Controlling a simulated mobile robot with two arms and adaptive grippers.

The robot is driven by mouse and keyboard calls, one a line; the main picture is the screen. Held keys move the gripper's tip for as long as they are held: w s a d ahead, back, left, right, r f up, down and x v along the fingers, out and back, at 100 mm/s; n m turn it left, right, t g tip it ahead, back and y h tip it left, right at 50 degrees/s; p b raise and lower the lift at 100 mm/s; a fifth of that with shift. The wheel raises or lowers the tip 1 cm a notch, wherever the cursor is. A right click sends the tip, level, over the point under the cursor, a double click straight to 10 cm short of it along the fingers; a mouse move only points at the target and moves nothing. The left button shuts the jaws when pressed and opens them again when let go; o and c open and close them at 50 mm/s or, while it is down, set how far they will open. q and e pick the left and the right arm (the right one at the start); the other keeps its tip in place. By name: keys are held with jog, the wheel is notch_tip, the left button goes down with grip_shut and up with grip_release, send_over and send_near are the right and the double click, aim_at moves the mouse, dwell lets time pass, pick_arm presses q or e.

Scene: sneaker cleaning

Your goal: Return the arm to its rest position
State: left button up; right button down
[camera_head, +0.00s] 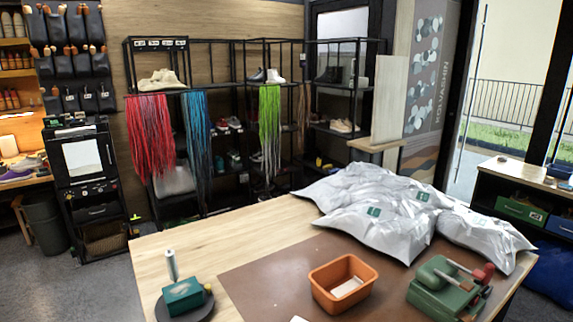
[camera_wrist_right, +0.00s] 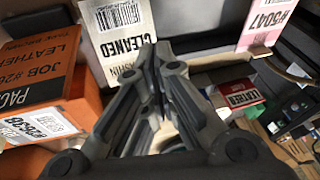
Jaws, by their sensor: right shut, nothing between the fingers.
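My right gripper (camera_wrist_right: 158,58) shows in the right wrist view with its fingers drawn together and nothing between them. Its fingertips overlap the lower edge of a white tag (camera_wrist_right: 115,30) marked "CLEANED"; I cannot tell whether they touch it. Neither gripper shows in the head view, and my left gripper is not seen at all.
Orange boxes (camera_wrist_right: 45,72) lie left of the right gripper, and a red leather box (camera_wrist_right: 240,97) lies to its right. The head view shows a wooden table (camera_head: 225,240) with an orange tub (camera_head: 322,292), a green device (camera_head: 435,293) and silver bags (camera_head: 350,205).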

jog(key=s+d, duration=0.1)
jog(key=s, duration=0.1)
jog(key=s+d+m+t, duration=0.1)
jog(key=s+d, duration=0.1)
jog(key=s+d+m, duration=0.1)
jog(key=s, duration=0.1)
jog(key=shift+d+f, duration=0.3)
jog(key=shift+f, duration=0.1)
jog(key=s+d+m+t+h, duration=0.1)
jog(key=s+d+m+h, duration=0.1)
jog(key=s+d, duration=0.4)
jog(key=s+d+m+h, duration=0.1)
jog(key=s+d+m, duration=0.15)
jog(key=d, duration=0.55)
notch_tip(320, 180, down, 31)
jog(key=s+g+b, duration=0.1)
jog(key=s+b, duration=0.1)
jog(key=b, duration=0.4)
jog(key=s+d+f+b, duration=0.1)
jog(key=s+f+b, duration=0.1)
jog(key=s+f, duration=0.6)
jog(key=s+d+f+g+b, duration=0.1)
jog(key=s+d+f+b, duration=0.1)
jog(key=s+f, duration=0.7)
jog(key=shift+f+n+h+b, duration=0.45)
jog(key=shift+f+b, duration=0.1)
jog(key=shift+f, duration=1.95)
jog(key=shift+s, duration=0.1)
